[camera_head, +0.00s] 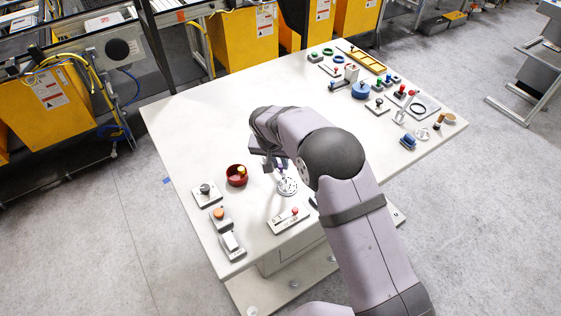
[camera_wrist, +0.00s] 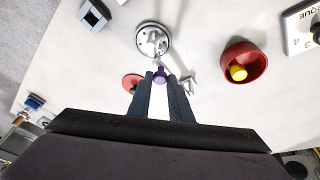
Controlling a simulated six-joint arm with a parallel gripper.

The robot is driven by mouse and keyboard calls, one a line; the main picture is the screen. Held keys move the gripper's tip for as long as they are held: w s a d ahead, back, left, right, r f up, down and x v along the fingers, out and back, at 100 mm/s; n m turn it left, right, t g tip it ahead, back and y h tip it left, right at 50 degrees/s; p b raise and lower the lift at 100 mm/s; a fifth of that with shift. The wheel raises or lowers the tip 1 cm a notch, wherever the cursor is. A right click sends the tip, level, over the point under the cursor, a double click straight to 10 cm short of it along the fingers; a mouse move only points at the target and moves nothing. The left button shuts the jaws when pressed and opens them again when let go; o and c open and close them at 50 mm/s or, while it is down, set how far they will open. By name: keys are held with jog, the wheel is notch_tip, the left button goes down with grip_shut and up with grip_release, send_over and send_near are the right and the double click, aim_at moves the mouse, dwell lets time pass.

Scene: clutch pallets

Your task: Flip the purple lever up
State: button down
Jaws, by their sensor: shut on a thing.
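The purple lever knob (camera_wrist: 159,74) sits between my fingertips in the wrist view. Its round silver base with holes (camera_wrist: 152,40) lies just beyond the fingers. In the head view the base (camera_head: 288,187) is on the white table in front of my arm, and a bit of purple shows above it, close to the fingers. My gripper (camera_wrist: 160,82) is shut on the purple lever. Most of the lever's shaft is hidden or too small to judge its exact tilt.
A red bowl (camera_head: 237,181) with a yellow thing inside stands left of the base. Several switch and button modules line the table's near left edge, and a red-knobbed slider plate (camera_head: 289,219) lies in front. Many small parts fill the far right; the table's middle back is clear.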

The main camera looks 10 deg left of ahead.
jog(key=shift+w+a+r+g+h+p, duration=0.4)
jog(key=shift+w+r+g+h+p, duration=0.2)
jog(key=shift+r+g+p, duration=0.15)
jog(key=c, duration=1.6)
grip_release()
jog(key=shift+s, duration=0.1)
jog(key=shift+c, duration=0.2)
jog(key=b+v, duration=0.3)
jog(key=v, duration=0.4)
jog(key=shift+r, duration=0.2)
